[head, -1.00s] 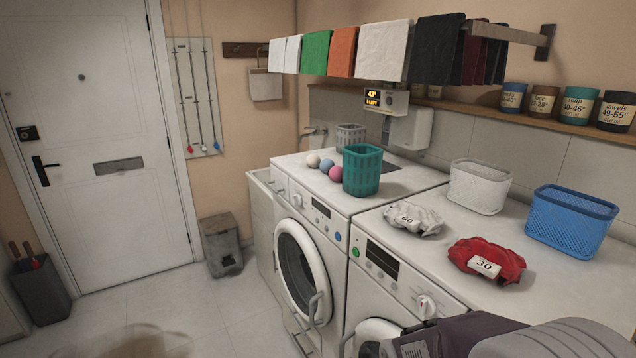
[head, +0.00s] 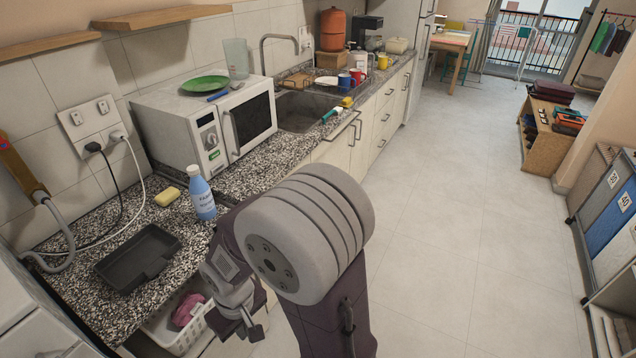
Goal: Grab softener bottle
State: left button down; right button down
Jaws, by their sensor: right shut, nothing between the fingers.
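My right arm covers the counter front just right of the bottle. My left gripper is not in view.
A black tray (head: 138,256) and a yellow sponge (head: 167,196) lie left of the bottle. The white microwave (head: 190,120) stands behind it. A white basket (head: 178,338) with pink cloth sits below the counter. The floor (head: 470,220) to the right is clear.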

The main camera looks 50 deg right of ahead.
aim_at(200, 192)
jog(key=z, duration=0.95)
jog(key=i+l+u, duration=0.35)
jog(key=k+j, duration=0.1)
